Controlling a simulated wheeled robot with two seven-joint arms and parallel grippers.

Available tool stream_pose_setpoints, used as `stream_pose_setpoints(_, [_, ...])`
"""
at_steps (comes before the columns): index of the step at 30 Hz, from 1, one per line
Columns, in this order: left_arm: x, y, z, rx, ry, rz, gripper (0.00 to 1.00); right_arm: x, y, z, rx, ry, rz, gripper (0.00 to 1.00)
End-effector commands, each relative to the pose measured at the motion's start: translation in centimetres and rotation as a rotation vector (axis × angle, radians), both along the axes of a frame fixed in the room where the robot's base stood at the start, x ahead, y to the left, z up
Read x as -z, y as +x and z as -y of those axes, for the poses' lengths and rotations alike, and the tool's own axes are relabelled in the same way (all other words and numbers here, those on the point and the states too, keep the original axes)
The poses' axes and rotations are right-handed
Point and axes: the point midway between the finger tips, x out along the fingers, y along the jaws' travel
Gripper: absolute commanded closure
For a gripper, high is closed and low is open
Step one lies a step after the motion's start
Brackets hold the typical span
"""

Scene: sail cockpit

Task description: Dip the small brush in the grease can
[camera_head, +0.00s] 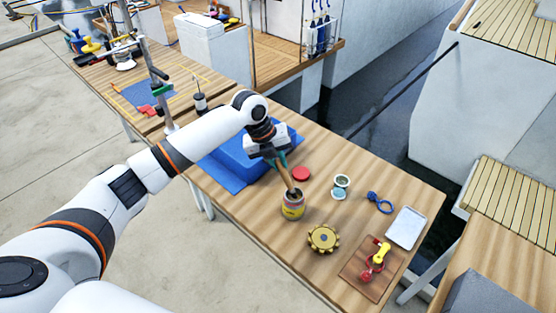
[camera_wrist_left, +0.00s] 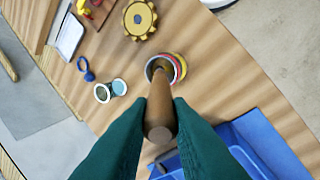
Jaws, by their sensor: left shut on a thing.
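My left gripper (camera_head: 279,160), with green fingers, is shut on the wooden handle of the small brush (camera_head: 288,178). The brush slants down to the open mouth of the grease can (camera_head: 293,207), a small tin with a yellow label. Its lower end is at or inside the mouth; the bristles are hidden. In the left wrist view the handle (camera_wrist_left: 160,118) points away from the camera between the fingers (camera_wrist_left: 160,135), and the can (camera_wrist_left: 178,66) shows behind it. The can stands upright on the wooden table. My right gripper is not in view.
A blue bin (camera_head: 238,160) is left.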

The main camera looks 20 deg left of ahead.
Motion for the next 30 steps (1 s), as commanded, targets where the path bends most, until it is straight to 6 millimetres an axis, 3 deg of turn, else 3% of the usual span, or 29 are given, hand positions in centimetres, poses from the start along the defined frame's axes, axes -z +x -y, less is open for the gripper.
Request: stream_pose_setpoints(30, [1.0, 0.0, 0.0, 0.0, 0.0, 0.0, 1.0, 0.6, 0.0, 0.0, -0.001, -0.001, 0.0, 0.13])
